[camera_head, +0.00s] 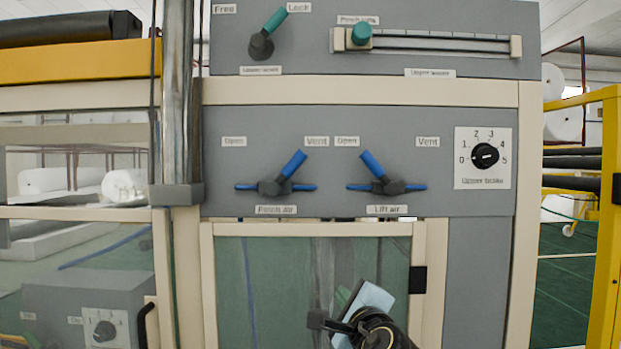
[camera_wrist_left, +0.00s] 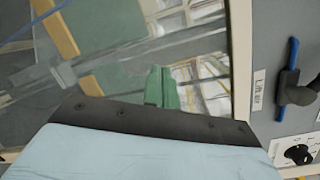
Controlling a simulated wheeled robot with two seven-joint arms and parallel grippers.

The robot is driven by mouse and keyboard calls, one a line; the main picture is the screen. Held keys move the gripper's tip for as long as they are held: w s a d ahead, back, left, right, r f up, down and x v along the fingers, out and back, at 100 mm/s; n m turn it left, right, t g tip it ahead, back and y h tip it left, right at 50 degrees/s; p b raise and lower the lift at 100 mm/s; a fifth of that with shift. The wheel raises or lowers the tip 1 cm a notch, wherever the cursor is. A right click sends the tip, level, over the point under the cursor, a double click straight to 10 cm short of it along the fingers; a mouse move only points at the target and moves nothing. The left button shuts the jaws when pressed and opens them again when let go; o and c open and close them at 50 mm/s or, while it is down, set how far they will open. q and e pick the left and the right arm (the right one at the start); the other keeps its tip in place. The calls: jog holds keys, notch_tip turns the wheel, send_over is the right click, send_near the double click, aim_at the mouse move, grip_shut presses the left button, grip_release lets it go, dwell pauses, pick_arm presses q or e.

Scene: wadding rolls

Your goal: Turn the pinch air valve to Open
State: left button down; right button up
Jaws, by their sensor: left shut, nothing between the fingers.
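The pinch air valve (camera_head: 276,186) is on the grey panel, left of centre in the head view. Its blue lever (camera_head: 294,163) tilts up and right, toward the Vent label (camera_head: 317,142). The Open label (camera_head: 234,142) is at its upper left. My left gripper (camera_head: 342,297) is below the panel, in front of the glass door, apart from the valve. Its green fingers show in the left wrist view (camera_wrist_left: 161,88), closed together with nothing between them. My right gripper is not in view.
The lift air valve (camera_head: 387,186) sits to the right, its blue lever tilted up-left toward Open; part of it shows in the left wrist view (camera_wrist_left: 290,85). The upper brake dial (camera_head: 485,155) is farther right. A metal column (camera_head: 178,100) stands left of the panel.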

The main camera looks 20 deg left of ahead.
aim_at(287, 173)
pick_arm(q)
jog(key=s+r+y, duration=0.2)
jog(key=r, duration=0.6)
jog(key=s+d+r+t+y, duration=0.1)
jog(key=s+r+y, duration=0.1)
jog(key=r, duration=0.7)
jog(key=shift+s+d+r, duration=0.2)
jog(key=shift+s+d, duration=0.05)
jog(key=shift+s, duration=0.55)
jog(key=p+x, duration=0.1)
jog(key=x, duration=0.3)
jog(key=p+x, duration=0.2)
jog(key=x, duration=0.3)
jog(key=shift+w+a+r, duration=0.15)
jog(key=shift+w+r, duration=0.05)
jog(key=shift+r, duration=0.15)
jog(key=shift+s+a+r+p, duration=0.2)
jog(key=shift+a+r+p, duration=0.1)
jog(key=shift+a+r, duration=0.25)
jog(key=shift+s+a+r+p, duration=0.15)
jog(key=shift+a+r+p, duration=0.2)
jog(key=shift+a, duration=0.25)
jog(key=shift+s+a+r, duration=0.25)
jog(key=shift+a+r, duration=0.05)
jog(key=shift+n, duration=0.3)
